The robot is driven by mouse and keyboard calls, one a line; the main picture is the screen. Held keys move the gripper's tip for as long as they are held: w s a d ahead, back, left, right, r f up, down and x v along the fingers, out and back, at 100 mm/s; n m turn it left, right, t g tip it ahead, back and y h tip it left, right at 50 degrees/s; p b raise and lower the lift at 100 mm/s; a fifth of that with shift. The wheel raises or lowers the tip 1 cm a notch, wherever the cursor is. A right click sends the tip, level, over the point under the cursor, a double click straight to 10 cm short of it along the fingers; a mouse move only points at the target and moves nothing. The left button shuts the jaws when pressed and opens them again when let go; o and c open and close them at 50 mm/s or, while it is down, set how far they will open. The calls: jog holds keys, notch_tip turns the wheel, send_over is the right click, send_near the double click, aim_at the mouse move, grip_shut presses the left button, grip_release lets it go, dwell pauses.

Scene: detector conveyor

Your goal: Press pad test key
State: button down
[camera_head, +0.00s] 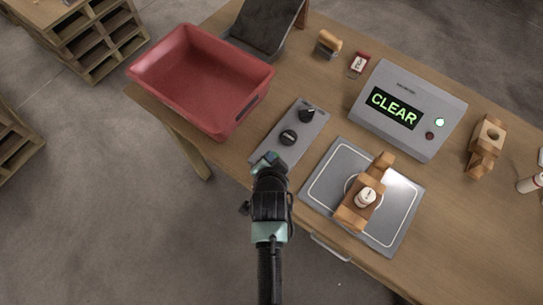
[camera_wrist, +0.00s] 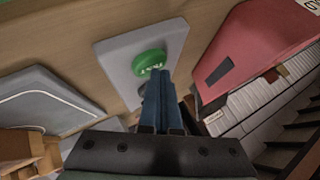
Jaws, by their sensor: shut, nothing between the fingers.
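In the wrist view a green round key (camera_wrist: 149,62) with light lettering, which seems to read TEST, sits on a grey control plate (camera_wrist: 112,52). My gripper (camera_wrist: 157,74) is shut and empty, its fingertips right beside the green key in that picture; I cannot tell whether they touch it. In the head view my gripper (camera_head: 268,163) is over the near end of the control plate (camera_head: 318,122) and hides the green key. A dark round labelled button (camera_head: 288,137) and a black knob (camera_head: 306,114) show farther up the plate.
A grey pad (camera_head: 321,183) holds wooden blocks and a white-capped item, right of the plate. A grey box (camera_head: 437,95) shows CLEAR, with a green light lit. A red bin (camera_head: 177,90) stands left. The table's front edge is close to my gripper.

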dwell(0.3)
jog(key=shift+r+p, duration=0.8)
jog(key=shift+p, duration=0.1)
notch_tip(320, 180, up, 5)
jog(key=p, duration=0.5)
jog(key=shift+r, duration=0.1)
dwell(0.4)
